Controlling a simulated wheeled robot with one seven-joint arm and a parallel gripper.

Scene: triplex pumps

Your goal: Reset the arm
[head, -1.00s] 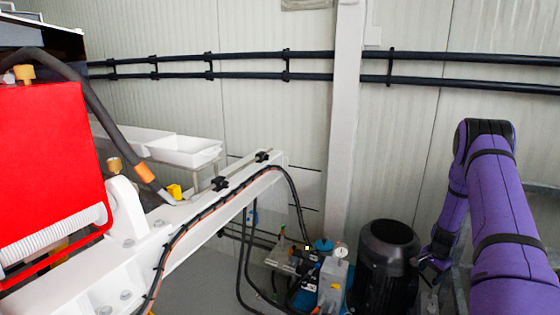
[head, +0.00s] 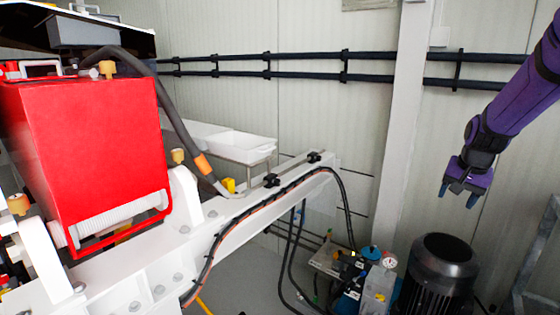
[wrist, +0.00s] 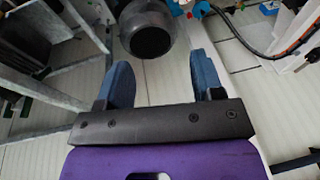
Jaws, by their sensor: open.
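My purple arm comes in from the upper right in the head view. My gripper (head: 461,195) hangs at its end, pointing down, in front of the wall panels and above the black motor (head: 437,272). In the wrist view my gripper (wrist: 160,85) shows two blue fingers spread wide apart with nothing between them. The round end of the black motor (wrist: 147,33) shows beyond the fingers, apart from them.
A red box-shaped unit (head: 88,150) sits on a white frame (head: 245,203) at the left. A white tray (head: 241,146) stands behind the frame. Two black pipes run along the wall. A grey metal rack (head: 541,262) is at the far right, also seen in the wrist view (wrist: 40,95).

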